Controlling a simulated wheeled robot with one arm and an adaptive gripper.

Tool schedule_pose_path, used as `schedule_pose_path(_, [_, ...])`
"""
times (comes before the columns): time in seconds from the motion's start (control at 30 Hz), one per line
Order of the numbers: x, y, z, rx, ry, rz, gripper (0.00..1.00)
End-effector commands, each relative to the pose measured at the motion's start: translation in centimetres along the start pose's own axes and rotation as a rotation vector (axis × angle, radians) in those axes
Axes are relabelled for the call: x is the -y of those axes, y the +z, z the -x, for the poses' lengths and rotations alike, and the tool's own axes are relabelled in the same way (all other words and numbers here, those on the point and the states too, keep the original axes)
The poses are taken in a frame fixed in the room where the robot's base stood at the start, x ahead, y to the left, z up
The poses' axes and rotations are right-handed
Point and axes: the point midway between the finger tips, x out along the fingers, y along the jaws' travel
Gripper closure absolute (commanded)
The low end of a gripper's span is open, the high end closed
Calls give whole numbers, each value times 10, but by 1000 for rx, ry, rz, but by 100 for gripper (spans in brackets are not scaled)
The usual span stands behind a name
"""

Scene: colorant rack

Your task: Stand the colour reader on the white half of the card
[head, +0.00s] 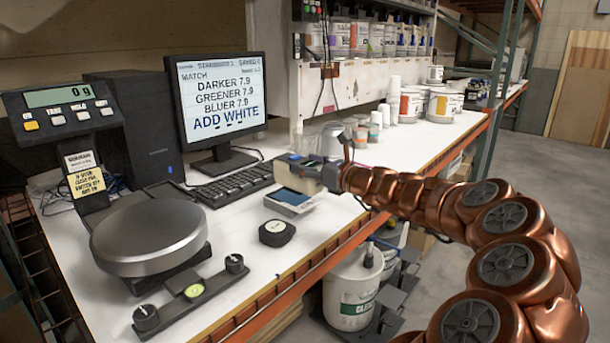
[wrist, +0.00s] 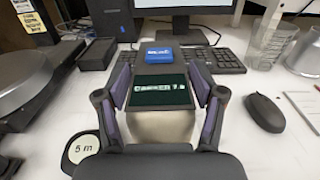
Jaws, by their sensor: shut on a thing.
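My gripper (head: 318,174) is shut on the colour reader (head: 289,161), above the bench in the head view. In the wrist view the reader (wrist: 160,93) sits between the two finger pads of my gripper (wrist: 161,95), with a dark screen showing light text, a blue far end and a pale rounded body below. The card appears to be the flat piece (head: 291,199) with a dark bluish part and a pale border, below and in front of the reader in the head view. Its halves are hard to tell apart, and the reader's underside is hidden.
A round tape (head: 277,232) lies near the bench's front edge. The keyboard (head: 233,184) is behind left, and a scale (head: 150,230) stands left. Bare bench lies around the tape.

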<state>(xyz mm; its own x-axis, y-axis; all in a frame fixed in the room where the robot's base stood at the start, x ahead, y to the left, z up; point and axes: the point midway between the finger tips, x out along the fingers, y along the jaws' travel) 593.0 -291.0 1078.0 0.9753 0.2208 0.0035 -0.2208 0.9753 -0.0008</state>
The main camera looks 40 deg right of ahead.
Motion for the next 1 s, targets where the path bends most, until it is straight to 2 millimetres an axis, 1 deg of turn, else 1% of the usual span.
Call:
schedule_pose_path(0.3, [10, -2, -14, 0, 2, -1, 100])
schedule_pose_path(0.43, [9, -22, -13, 0, 2, -5, 100])
schedule_pose_path(0.5, [10, -29, -13, 1, 2, -4, 100])
schedule_pose_path(0.6, [10, -35, -13, 2, 1, -1, 100])
schedule_pose_path(1.0, [10, -38, -13, 2, 2, -1, 100])
